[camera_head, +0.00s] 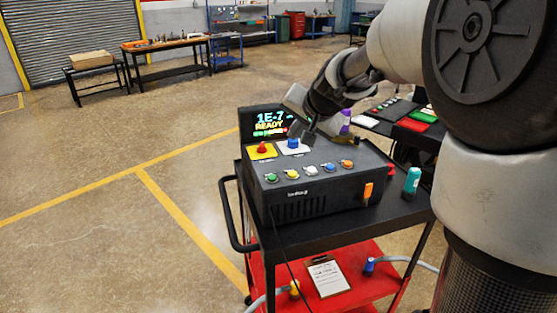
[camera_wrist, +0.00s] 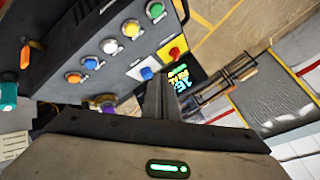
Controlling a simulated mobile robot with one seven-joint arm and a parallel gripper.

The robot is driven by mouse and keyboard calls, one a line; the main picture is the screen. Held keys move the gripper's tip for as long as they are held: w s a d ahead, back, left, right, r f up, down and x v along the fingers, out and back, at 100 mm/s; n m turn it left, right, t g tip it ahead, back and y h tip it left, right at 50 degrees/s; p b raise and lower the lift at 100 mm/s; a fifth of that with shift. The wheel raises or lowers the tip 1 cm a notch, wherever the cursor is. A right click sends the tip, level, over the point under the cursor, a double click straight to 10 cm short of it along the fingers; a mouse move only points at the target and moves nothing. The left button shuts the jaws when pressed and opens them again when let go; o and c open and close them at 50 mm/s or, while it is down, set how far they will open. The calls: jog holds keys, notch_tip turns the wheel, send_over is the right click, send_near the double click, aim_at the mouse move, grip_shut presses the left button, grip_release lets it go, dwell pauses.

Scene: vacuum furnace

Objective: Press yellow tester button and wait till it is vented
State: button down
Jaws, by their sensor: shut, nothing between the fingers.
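The dark tester box (camera_head: 318,205) stands on a black cart top. Its front row holds green, yellow, white, blue and orange buttons. The yellow button (camera_head: 291,174) is second from the left; it also shows in the wrist view (camera_wrist: 131,28). Behind the row are a red button (camera_head: 262,148) on a yellow plate and a blue button (camera_head: 293,143) on a white plate. The screen (camera_head: 268,123) reads "1E-7 READY". My gripper (camera_wrist: 161,84) is shut and empty, over the back of the box near the blue button on the white plate, away from the yellow button.
An orange switch (camera_head: 368,193) is on the box's front right. A teal bottle (camera_head: 412,181) stands on the cart's right side. A clipboard (camera_head: 327,276) lies on the red lower shelf. A dark table with coloured trays (camera_head: 423,115) is behind. Floor at left is clear.

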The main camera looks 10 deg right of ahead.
jog(key=shift+s, duration=0.1)
jog(key=shift+f, duration=0.1)
jog(key=b, duration=0.7)
send_over(292, 174)
jog(key=f, duration=0.8)
jog(key=shift+s+d, duration=0.25)
jog(key=shift+s, duration=0.15)
jog(key=shift+f, duration=0.3)
jog(key=shift+f+b, duration=0.1)
jog(key=shift+b, duration=0.25)
dwell(0.4)
jog(key=shift+f+b, duration=0.3)
jog(key=shift+b, duration=0.05)
jog(key=shift+f+b, duration=0.45)
jog(key=shift+b, duration=0.05)
dwell(0.6)
jog(key=shift+r, duration=0.1)
jog(key=shift+r+p, duration=0.6)
jog(key=shift+r, duration=0.15)
